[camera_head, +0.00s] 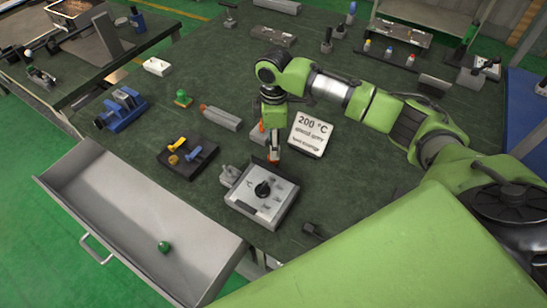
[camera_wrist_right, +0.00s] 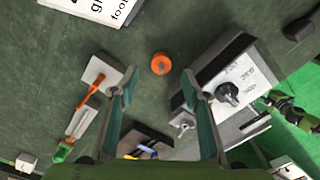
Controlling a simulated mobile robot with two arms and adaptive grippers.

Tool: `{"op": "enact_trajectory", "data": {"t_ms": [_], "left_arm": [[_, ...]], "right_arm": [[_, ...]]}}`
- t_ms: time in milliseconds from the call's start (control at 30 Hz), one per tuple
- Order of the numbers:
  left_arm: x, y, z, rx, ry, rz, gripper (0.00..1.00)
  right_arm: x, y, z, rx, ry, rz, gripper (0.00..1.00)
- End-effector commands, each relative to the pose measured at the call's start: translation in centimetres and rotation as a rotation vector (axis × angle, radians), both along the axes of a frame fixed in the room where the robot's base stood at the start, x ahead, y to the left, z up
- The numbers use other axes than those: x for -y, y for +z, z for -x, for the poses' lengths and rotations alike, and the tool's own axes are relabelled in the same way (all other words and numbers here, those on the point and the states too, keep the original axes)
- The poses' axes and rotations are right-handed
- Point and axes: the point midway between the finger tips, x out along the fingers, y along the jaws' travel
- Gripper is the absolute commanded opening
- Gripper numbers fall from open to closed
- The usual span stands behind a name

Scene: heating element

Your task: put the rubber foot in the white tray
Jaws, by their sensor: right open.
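A small round orange piece with a darker centre, which looks like the rubber foot (camera_wrist_right: 160,63), stands on the dark green table top. My right gripper (camera_wrist_right: 158,98) is open and empty above the table, with the orange piece ahead of its fingers and between their lines. In the head view the same gripper (camera_head: 272,152) points down, close to the orange piece. A large pale open tray or drawer (camera_head: 110,195) juts out at the lower left, with a small green ball in it. I cannot tell surely whether it is the white tray. My left gripper is not in view.
A control box with a black knob (camera_head: 265,195) stands close beside the gripper. A white sign (camera_head: 310,133) stands behind it to the right. A black block with yellow and blue pieces (camera_head: 188,157) and a blue vise (camera_head: 122,108) stand to the left.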

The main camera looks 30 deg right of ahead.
Motion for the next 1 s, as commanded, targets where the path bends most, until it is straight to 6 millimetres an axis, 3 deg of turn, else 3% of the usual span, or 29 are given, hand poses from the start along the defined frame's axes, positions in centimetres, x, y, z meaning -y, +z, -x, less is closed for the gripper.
{"op": "enact_trajectory", "data": {"t_ms": [400,667,833,1000], "left_arm": [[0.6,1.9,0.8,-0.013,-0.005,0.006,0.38],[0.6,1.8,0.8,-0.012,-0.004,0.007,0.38],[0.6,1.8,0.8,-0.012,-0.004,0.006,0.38],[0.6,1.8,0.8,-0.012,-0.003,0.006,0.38]], "right_arm": [[-0.3,-4.9,0.2,-0.002,0.000,0.000,0.43],[-0.3,-5.4,0.2,0.001,0.001,0.000,0.43],[-0.2,-5.3,0.2,0.001,0.001,0.000,0.07],[-0.2,-5.3,0.2,0.001,0.001,0.000,0.04]]}}
